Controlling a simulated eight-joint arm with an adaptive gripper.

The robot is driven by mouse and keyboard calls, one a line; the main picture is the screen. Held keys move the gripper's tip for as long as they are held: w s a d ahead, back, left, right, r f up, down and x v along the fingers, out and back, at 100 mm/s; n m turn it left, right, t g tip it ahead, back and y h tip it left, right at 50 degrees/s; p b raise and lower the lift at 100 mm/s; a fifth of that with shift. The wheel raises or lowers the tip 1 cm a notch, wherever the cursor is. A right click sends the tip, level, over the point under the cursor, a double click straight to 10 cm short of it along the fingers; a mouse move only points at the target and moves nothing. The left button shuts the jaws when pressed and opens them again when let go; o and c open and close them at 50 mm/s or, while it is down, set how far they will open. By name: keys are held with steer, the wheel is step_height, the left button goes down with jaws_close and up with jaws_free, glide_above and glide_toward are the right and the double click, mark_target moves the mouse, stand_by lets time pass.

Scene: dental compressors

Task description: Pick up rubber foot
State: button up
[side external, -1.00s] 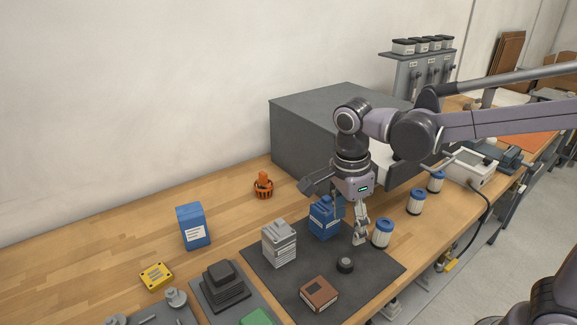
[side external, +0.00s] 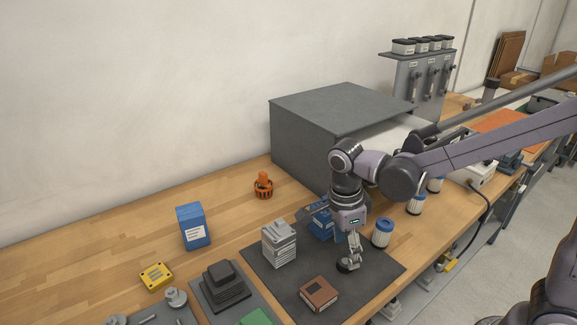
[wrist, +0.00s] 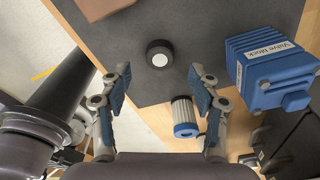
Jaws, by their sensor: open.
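The rubber foot is a small black round piece with a pale centre. It lies on the dark grey mat (side external: 372,275). In the wrist view the rubber foot (wrist: 153,46) sits just beyond the fingertips, between the lines of the two fingers. My gripper (wrist: 158,80) is open and empty, with blue-padded fingers on either side. In the side external view my gripper (side external: 351,258) points down at the rubber foot (side external: 343,267), which is partly hidden by the fingers. I cannot tell the exact height gap.
A blue valve block (wrist: 267,66) stands on the mat near my gripper. A brown box (side external: 319,293) and a grey finned block (side external: 279,243) are also on the mat. A blue-capped white filter (side external: 382,233) stands to the right. Bare wood (side external: 120,240) lies at the left.

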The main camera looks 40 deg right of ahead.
mark_target(346, 261)
steer(key=shift+d+f, duration=0.2)
steer(key=shift+f, duration=1.6)
steer(key=shift+s, duration=0.1)
steer(key=c, duration=1.1)
